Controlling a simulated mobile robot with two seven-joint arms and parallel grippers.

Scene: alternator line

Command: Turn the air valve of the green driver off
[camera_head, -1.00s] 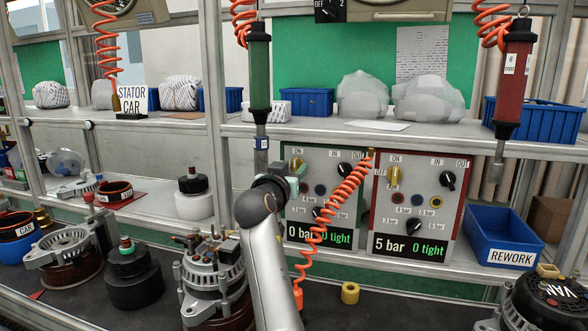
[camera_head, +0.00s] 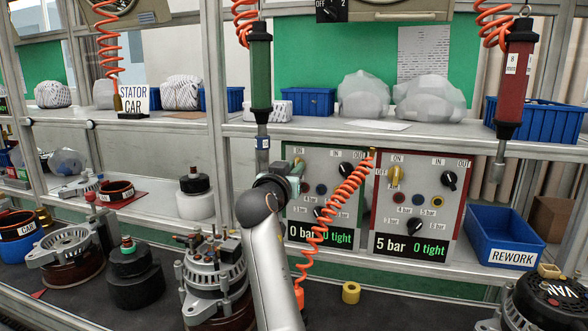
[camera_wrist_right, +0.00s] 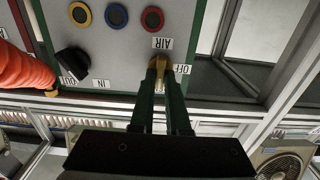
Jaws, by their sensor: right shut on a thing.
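The green driver (camera_head: 260,75) hangs upright from an orange coiled hose, above and left of its control panel (camera_head: 330,165). That panel's display (camera_head: 318,235) reads 0 bar and 0 tight. My right gripper (camera_head: 292,178) is at the panel's left side and hides most of the air valve there. In the right wrist view, my right gripper (camera_wrist_right: 160,80) is shut on the yellow air valve handle (camera_wrist_right: 158,64), with the OFF label right beside it and the AIR label just above. My left gripper is not in view.
The red driver's panel (camera_head: 418,190) stands to the right and reads 5 bar, 0 tight. An orange coiled hose (camera_head: 340,195) crosses in front of the green panel. A blue REWORK bin (camera_head: 500,240) is at the right. An alternator (camera_head: 215,270) stands left of my arm.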

